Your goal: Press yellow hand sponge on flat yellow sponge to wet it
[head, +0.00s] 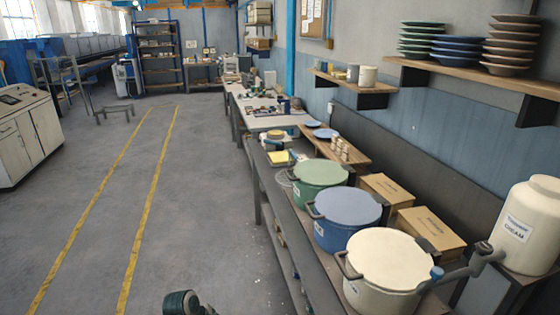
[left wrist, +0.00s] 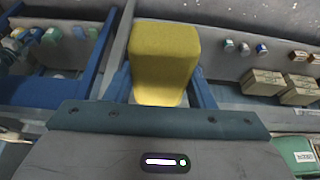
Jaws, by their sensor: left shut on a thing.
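My left gripper (left wrist: 162,88) shows in the left wrist view, with its blue fingers on either side of the yellow hand sponge (left wrist: 165,62). It is shut on this block-shaped sponge, which points away from the wrist. The flat yellow sponge (head: 280,157) lies far along the bench in the head view, left of the green-lidded bucket. The hand sponge is apart from it as far as I can tell. In the head view a dark part of mine shows at the bottom edge, but no gripper fingers are clear. My right gripper is not in view.
The bench holds a green-lidded bucket (head: 320,173), a blue-lidded bucket (head: 347,205) and a cream-lidded bucket (head: 389,259). Cardboard boxes (head: 430,229) and a cream jar (head: 526,225) stand to the right. Plates stack on a wall shelf (head: 475,73). The floor left of the bench is clear.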

